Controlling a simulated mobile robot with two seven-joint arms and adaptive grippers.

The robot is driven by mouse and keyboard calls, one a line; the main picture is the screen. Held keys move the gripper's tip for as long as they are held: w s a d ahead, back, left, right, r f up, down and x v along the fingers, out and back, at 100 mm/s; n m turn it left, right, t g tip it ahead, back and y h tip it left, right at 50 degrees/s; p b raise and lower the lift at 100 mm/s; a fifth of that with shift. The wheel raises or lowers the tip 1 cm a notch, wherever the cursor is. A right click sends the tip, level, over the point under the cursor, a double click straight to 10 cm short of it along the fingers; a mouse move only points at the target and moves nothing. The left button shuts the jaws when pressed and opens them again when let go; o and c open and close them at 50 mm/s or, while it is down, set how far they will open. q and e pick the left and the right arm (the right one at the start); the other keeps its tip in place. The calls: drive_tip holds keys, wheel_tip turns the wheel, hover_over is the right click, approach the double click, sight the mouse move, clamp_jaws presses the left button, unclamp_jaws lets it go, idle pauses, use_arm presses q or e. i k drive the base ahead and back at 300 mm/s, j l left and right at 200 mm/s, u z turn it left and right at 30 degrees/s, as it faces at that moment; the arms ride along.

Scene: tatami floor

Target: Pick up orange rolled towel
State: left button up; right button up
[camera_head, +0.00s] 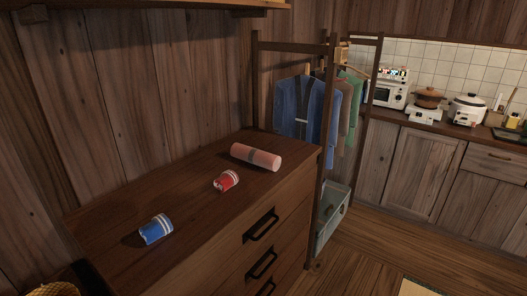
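The rolled towel (267,159) looks salmon-orange with a darker band around its middle. It lies on its side on top of a wooden dresser (185,200), near the dresser's far right end. Neither of my grippers shows in the head view, so nothing is seen near the towel.
A red cup-like object (226,181) and a blue one (156,229) lie on the dresser top, left of the towel. A clothes rack (326,110) with hanging clothes stands just behind the dresser's far end. Floor (365,255) is open at right, before a kitchen counter (415,165).

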sight(265, 160)
drive_tip(key=i+l, duration=0.35)
drive_tip(key=i+l+u, duration=0.15)
drive_tip(key=i+l, duration=0.15)
drive_tip(key=l, duration=0.25)
